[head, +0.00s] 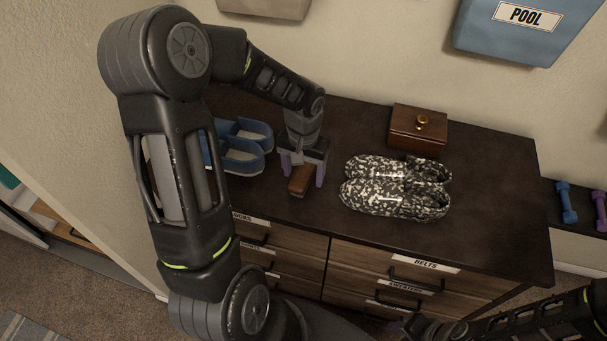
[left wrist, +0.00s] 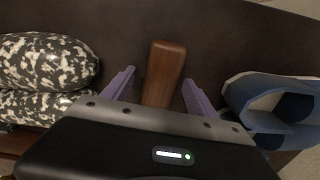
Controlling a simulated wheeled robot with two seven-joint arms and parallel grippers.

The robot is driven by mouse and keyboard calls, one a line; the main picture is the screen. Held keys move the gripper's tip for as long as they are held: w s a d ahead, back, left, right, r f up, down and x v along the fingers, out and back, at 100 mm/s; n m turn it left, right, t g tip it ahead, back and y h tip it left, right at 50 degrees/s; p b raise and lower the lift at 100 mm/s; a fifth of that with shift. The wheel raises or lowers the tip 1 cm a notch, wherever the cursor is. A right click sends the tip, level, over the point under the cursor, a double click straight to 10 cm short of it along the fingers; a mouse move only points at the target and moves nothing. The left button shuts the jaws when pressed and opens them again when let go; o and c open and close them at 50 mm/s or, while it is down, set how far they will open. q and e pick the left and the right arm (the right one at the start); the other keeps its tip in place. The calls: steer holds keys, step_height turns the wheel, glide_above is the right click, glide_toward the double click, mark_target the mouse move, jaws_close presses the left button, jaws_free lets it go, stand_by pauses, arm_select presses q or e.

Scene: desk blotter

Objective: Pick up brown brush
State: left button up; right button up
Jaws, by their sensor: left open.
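The brown brush (head: 302,181) lies on the dark dresser top near its front edge. In the left wrist view the brush (left wrist: 164,72) shows as a brown wooden block between the two purple fingers. My left gripper (head: 304,172) is above it, open, with one finger on each side of the brush; in the left wrist view the gripper (left wrist: 158,92) has a gap on both sides. The near end of the brush is hidden behind the gripper body there. My right arm shows at the lower right of the head view, and its gripper's jaw state is unclear.
Speckled black-and-white shoes (head: 395,190) lie right of the brush, and blue shoes (head: 240,150) lie left of it. A brown box (head: 418,128) with a gold knob stands at the back. The dresser top (head: 490,190) is clear at its right end.

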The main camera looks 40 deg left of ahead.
mark_target(303, 171)
arm_select(q)
steer(key=shift+c, duration=0.2)
jaws_close()
stand_by(0.4)
steer(key=shift+r, duration=0.1)
step_height(303, 171, up, 10)
steer(key=shift+f+b, duration=0.1)
steer(key=shift+b, duration=0.4)
stand_by(0.4)
